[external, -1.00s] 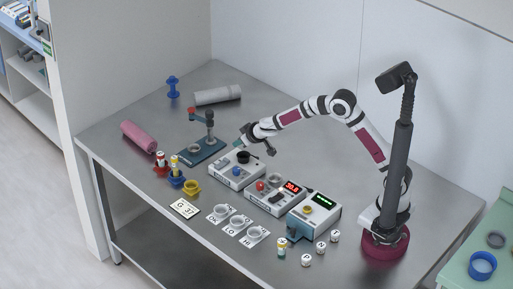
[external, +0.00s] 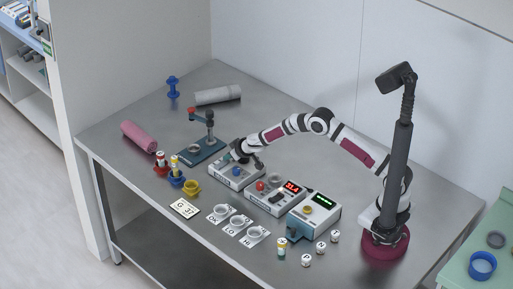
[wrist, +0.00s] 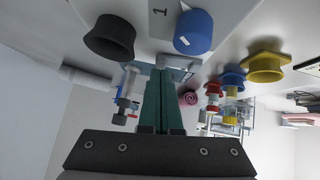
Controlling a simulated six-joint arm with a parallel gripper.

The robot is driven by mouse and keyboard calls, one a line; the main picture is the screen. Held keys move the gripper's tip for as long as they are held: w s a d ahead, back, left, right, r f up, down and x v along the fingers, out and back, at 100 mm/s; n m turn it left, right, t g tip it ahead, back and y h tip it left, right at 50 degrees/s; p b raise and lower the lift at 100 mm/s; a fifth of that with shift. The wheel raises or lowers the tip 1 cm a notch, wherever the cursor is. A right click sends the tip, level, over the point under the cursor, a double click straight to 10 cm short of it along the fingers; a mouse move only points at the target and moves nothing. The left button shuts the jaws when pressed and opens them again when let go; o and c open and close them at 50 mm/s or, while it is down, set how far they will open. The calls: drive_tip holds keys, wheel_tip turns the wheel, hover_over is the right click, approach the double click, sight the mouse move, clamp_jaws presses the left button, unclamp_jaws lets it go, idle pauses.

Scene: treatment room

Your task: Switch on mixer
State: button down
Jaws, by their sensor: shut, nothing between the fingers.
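The likely mixer (external: 222,177) is a pale box with a blue knob (external: 236,171), standing between the blue-based stand and the box with a red display. In the wrist view its panel (wrist: 240,12) carries a "1", the blue knob (wrist: 193,32) and a black cup-shaped part (wrist: 110,38). My gripper (external: 233,156) is low over this box, at its far side. In the wrist view its green fingers (wrist: 162,75) are together and empty, with tips close to a light grey piece (wrist: 180,61) below the knob. Whether they touch it is unclear.
A box with a red display (external: 291,187) and one with a green display (external: 322,201) stand to the right. A blue-based stand (external: 203,152) is to the left. Colored holders (external: 192,187) and white cups (external: 238,221) are in front.

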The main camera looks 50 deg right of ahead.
drive_tip(key=shift+d+f, duration=0.2)
drive_tip(key=shift+f, duration=0.2)
drive_tip(key=shift+a, duration=0.1)
drive_tip(key=shift+a+r, duration=0.35)
drive_tip(key=shift+a, duration=0.35)
